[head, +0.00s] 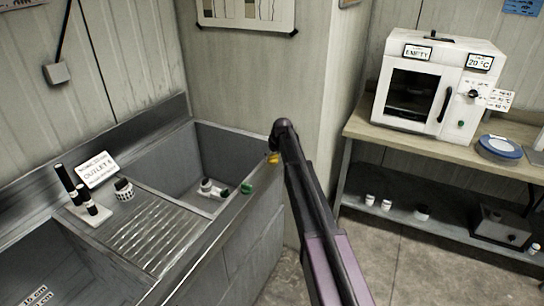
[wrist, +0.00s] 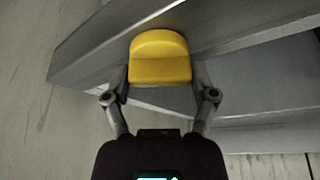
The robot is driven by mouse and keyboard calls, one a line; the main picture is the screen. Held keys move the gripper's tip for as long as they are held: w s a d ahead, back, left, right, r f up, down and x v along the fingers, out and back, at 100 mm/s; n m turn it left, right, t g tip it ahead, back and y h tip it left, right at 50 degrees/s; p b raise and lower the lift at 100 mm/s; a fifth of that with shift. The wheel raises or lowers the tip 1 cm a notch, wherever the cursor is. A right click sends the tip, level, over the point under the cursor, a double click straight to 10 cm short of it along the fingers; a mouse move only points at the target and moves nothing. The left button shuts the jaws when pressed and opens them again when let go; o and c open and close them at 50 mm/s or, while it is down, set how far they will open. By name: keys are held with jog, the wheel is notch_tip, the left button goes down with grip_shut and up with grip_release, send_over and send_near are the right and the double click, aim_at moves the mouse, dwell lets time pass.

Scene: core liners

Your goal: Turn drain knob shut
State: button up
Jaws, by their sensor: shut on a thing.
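A yellow knob (wrist: 160,60) with a rounded top sits at the metal sink edge in the wrist view. In the head view a small part of it (head: 273,158) shows at the front right rim of the sink basin (head: 228,150). My gripper (wrist: 160,88) is shut on the yellow knob, one finger on each side of it. In the head view my arm hides most of the gripper. A green knob (head: 246,188) sits on the same front rim, left of the yellow one. I cannot tell from the pictures which knob is the drain's.
White fittings (head: 213,188) lie in the basin. A ribbed drainboard (head: 160,237) is left of it, with an outlets sign (head: 96,170), black cylinders (head: 77,190) and a basket-like cup (head: 124,189). A bench (head: 375,131) with a white oven (head: 432,85) stands at right.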

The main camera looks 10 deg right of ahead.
jog(key=m+h, duration=0.2)
jog(key=m, duration=0.4)
jog(key=m+h, duration=0.1)
jog(key=m, duration=0.2)
jog(key=m+h, duration=0.1)
jog(key=m, duration=0.2)
jog(key=shift+g, duration=0.3)
dwell(0.3)
jog(key=o, duration=1)
jog(key=shift+w+h, duration=0.1)
jog(key=shift+h, duration=0.2)
